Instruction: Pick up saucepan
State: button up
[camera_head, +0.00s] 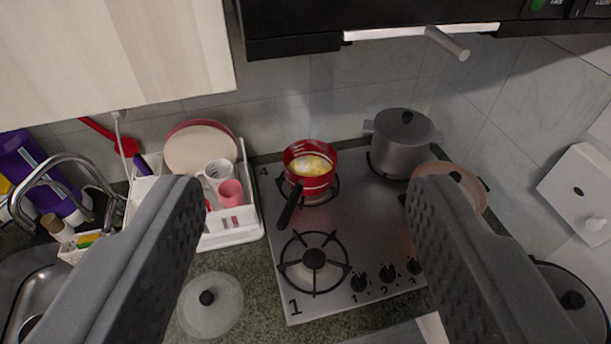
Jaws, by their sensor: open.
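A small red saucepan (311,176) with a dark handle (290,207) stands on the back left burner of the stove. Something yellow lies inside it. Its handle points toward me and slightly left. My gripper (312,190) is open, with its two grey fingers wide apart at the left and right of the picture. The saucepan shows between them, farther off, and nothing is held.
A grey lidded pot (401,150) stands at the back right of the stove (340,225). The front left burner (313,259) is empty. A dish rack (228,236) stands left; a hood (300,28) hangs above.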

aim_at(316, 181)
jog(key=z, duration=1.85)
jog(key=k, duration=1.3)
jog(key=u, duration=0.7)
jog(key=i, duration=1.4)
jog(key=z, duration=0.05)
